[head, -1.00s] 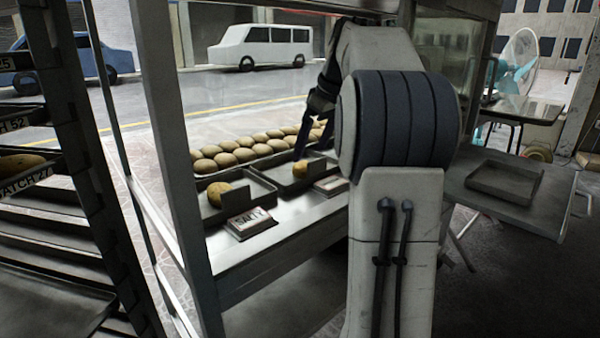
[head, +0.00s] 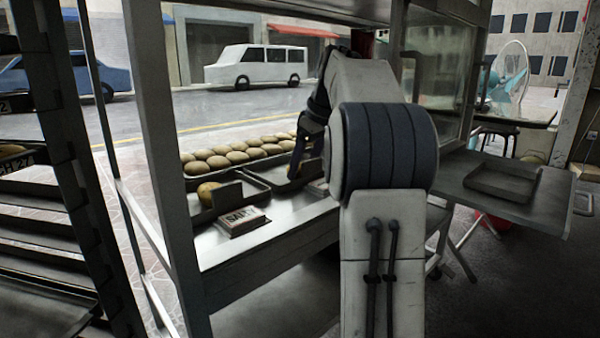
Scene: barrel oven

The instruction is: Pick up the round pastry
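A round golden pastry (head: 207,193) lies in the left small dark tray (head: 254,203) on the metal counter. My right gripper (head: 296,165) points down over the second small tray (head: 262,178) to its right. The dark fingers partly show beside my arm; whether they are open or shut, and whether anything is between them, is hidden. The pastry seen earlier in that second tray is not clearly visible now, with the gripper and arm in front of that spot. My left gripper is not in view.
Several round buns (head: 235,157) fill a long tray at the back of the counter. A "SALTY" sign (head: 242,220) stands at the front. Posts of the stall (head: 162,150) and a dark rack (head: 70,190) stand at left. An empty tray (head: 505,181) rests on a side shelf at right.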

